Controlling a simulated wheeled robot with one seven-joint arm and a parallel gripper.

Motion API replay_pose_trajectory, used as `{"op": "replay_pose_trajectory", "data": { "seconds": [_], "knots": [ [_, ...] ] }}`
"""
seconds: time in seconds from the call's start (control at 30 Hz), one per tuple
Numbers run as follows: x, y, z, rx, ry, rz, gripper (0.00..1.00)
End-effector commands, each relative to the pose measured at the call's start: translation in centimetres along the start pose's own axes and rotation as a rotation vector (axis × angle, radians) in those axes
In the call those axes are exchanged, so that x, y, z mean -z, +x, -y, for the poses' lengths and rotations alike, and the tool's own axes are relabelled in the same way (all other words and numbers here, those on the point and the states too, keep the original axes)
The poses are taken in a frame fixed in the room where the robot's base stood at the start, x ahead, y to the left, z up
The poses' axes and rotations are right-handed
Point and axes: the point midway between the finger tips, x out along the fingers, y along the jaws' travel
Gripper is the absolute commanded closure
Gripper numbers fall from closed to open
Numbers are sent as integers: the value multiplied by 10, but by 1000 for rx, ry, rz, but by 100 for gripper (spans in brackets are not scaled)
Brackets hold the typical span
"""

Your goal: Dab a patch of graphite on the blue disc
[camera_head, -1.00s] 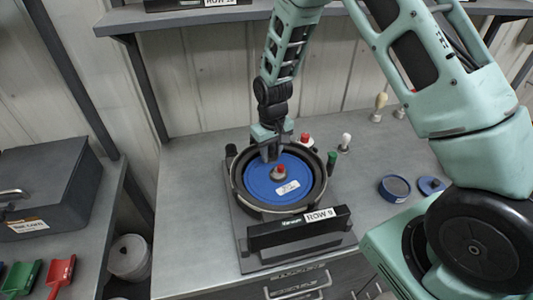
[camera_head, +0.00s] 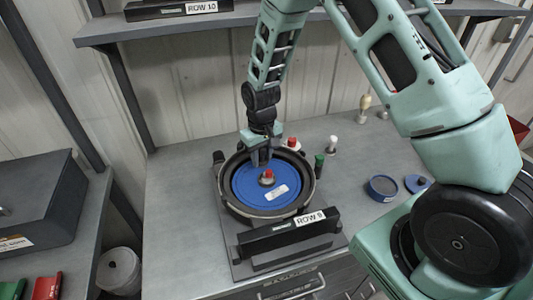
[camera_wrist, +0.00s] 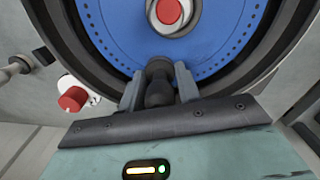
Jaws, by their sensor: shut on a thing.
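The blue disc (camera_head: 247,190) lies in a dark round housing (camera_head: 228,203) on the bench, with a red-capped hub (camera_head: 267,176) at its centre and a white label. In the wrist view, the disc (camera_wrist: 215,45) shows plain blue with a ring of small holes. My gripper (camera_head: 261,160) is over the disc's far edge. In the wrist view, it is shut on a dark, round-ended tool (camera_wrist: 159,82), whose tip is near the hub side. I cannot tell whether the tip touches the disc. A blue tin (camera_head: 382,188) with dark grey contents stands to the right.
A blue lid (camera_head: 418,184) lies beside the tin. A green-capped item (camera_head: 319,162), a red knob (camera_head: 292,143) and a white-topped item (camera_head: 333,143) stand close around the housing. A black bar labelled ROW 9 (camera_head: 285,232) crosses the front. The bench's right side has free room.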

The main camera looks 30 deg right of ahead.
Motion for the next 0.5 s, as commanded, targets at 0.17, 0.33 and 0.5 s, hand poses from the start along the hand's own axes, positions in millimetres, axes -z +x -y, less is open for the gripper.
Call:
{"op": "replay_pose_trajectory", "data": {
  "seconds": [0.17, 0.33, 0.5],
  "knots": [
    [0, 0, 10, 0, 0, 0, 89],
    [0, 0, 16, 0, -1, 0, 89],
    [0, 0, 30, 0, -2, 0, 89]
  ]
}}
